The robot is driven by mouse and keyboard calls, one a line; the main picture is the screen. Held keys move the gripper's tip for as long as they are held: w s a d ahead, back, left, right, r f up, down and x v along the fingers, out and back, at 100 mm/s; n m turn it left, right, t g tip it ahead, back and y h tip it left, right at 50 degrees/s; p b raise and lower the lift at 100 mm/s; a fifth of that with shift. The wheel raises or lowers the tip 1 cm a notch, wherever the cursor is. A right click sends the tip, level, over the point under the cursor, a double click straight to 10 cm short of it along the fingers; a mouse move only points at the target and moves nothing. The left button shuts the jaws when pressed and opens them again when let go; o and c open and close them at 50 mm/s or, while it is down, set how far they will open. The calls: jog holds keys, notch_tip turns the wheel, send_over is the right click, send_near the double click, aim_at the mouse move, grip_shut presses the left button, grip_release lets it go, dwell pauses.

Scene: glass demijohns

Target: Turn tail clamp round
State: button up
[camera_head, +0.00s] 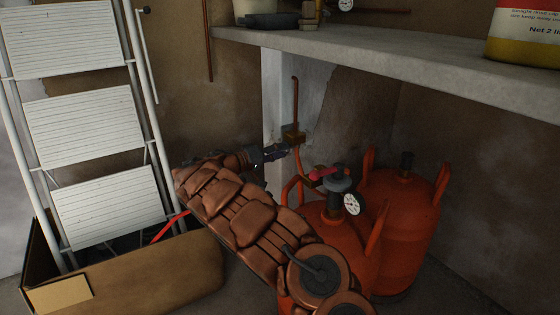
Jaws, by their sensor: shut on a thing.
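My gripper (280,151) is at the wall under the concrete shelf, its dark fingers reaching right to the top of an orange hose (298,160). The fingers are shut at the hose's upper end, just below a brass fitting (293,134) on a copper pipe. The tail clamp itself is too small and covered by the fingertips to make out, so its facing cannot be told. The hose runs down behind the front orange gas cylinder's regulator (339,184).
Two orange cylinders stand close together; the rear one (405,225) is at right. A gauge (351,204) and red lever (322,174) top the front one. A concrete shelf (400,60) overhangs. A white stepladder (85,130) and cardboard box (150,275) stand left.

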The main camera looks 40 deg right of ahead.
jog(key=shift+f+m+b, duration=0.15)
jog(key=shift+m+b, duration=0.4)
jog(key=shift+m, duration=0.25)
jog(key=o, duration=1.2)
jog(key=shift+c, duration=0.2)
jog(key=a, duration=1.2)
jog(key=shift+w, duration=0.4)
jog(key=shift+r, duration=0.2)
